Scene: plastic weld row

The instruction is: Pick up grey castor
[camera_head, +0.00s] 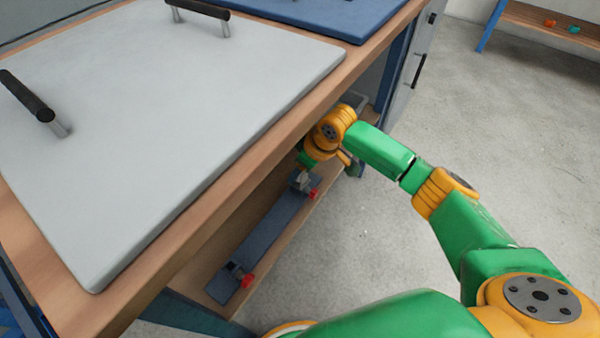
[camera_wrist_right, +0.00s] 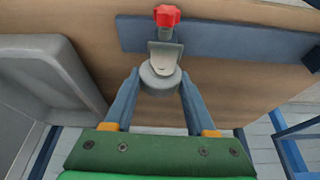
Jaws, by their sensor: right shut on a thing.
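The grey castor (camera_wrist_right: 159,78) has a round grey wheel, a metal bracket and a red part (camera_wrist_right: 166,15). In the right wrist view it sits between my right fingers (camera_wrist_right: 160,92), which are shut on its wheel. The castor is at a blue strip (camera_wrist_right: 220,38); I cannot tell whether it still touches it. In the head view the castor (camera_head: 302,181) shows at the strip's far end, just below my right gripper (camera_head: 304,168), whose fingers are mostly hidden there. My left gripper is not in view.
Another castor (camera_head: 238,271) with a red part is at the near end of the blue strip, on the lower shelf. The tabletop with a large pale panel (camera_head: 170,110) overhangs this shelf. A grey tray (camera_wrist_right: 40,75) stands at left in the wrist view. Open floor lies right.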

